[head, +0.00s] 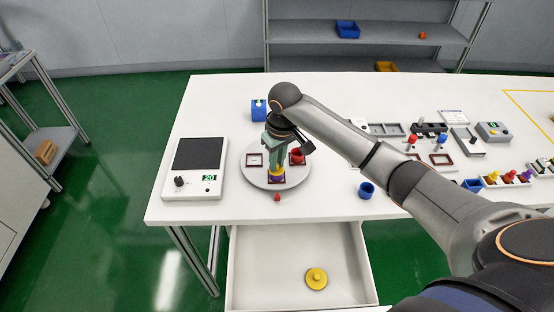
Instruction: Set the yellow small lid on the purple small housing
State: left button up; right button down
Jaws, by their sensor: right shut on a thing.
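The purple small housing (277,179) stands in a dark square fixture near the front of the round grey turntable. A small yellow part (277,171), which looks like the yellow small lid, is right at the top of it. My right gripper (277,166) reaches down from above and is shut on this yellow lid. The lid and housing line up closely, but I cannot tell whether the lid is fully seated. The fingers hide part of the lid. My left gripper is not in view.
The turntable (252,175) also carries a red housing (297,158) and an empty square fixture. A scale (195,167) stands at left. A red cone (277,197) and a blue cup (366,190) are near the front edge. An open drawer holds a larger yellow lid (316,278).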

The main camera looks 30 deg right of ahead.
jog(key=c, duration=0.8)
grip_release()
jog(key=shift+o, duration=0.2)
jog(key=shift+r, duration=0.1)
notch_tip(320, 180, up, 12)
jog(key=s, duration=0.1)
jog(key=shift+s+r, duration=0.15)
jog(key=shift+s, duration=0.1)
jog(key=shift+d, duration=0.1)
